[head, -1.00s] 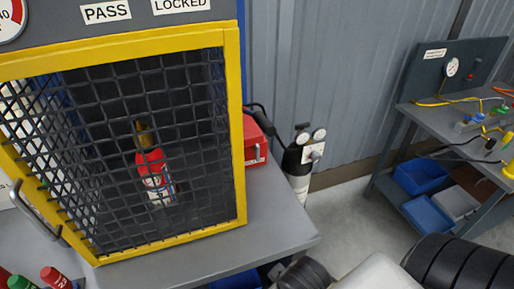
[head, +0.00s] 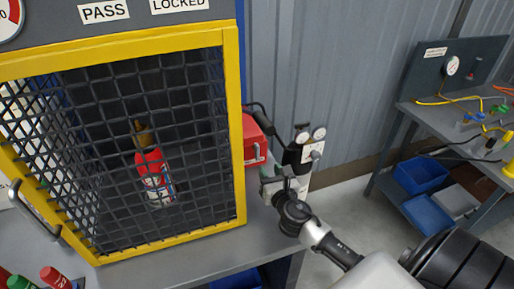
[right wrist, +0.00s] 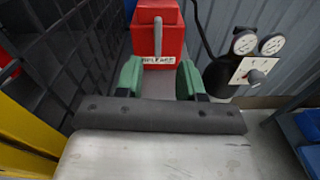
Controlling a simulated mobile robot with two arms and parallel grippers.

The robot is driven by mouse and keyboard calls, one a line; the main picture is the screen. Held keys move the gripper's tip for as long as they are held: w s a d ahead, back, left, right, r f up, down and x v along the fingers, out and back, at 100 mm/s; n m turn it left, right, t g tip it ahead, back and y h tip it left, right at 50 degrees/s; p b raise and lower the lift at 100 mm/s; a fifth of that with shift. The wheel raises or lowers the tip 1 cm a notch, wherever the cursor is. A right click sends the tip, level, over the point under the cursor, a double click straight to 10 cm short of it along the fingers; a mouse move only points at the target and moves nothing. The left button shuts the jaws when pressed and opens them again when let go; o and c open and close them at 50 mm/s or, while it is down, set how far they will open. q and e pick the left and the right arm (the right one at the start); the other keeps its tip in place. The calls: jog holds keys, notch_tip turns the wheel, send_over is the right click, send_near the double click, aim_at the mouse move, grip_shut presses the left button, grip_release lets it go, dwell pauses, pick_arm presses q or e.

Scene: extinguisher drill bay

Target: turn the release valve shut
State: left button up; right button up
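The release valve is a red box (head: 255,138) on the bench, right of the yellow-framed cage; its label shows in the right wrist view. There the red box (right wrist: 172,16) stands ahead, with a grey lever (right wrist: 158,36) upright on its near face. My right gripper (right wrist: 160,80) is open and empty, its two green-padded fingers apart, short of the box and pointing at the lever. In the head view my right gripper (head: 272,180) is in front of the box, above the bench's right end. My left gripper is not in view.
The mesh cage (head: 232,130) holds a red extinguisher (head: 153,178) and stands close left of my right gripper. A black cylinder with gauges (head: 303,150) stands close on the right. A second bench (head: 470,120) with hoses is further right.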

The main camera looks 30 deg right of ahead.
aim_at(258, 150)
jog(key=shift+n, duration=0.5)
jog(key=x, duration=1.1)
jog(key=shift+w+a+r, duration=0.1)
jog(key=shift+w+r, duration=0.05)
jog(key=shift+r, duration=0.05)
grip_shut()
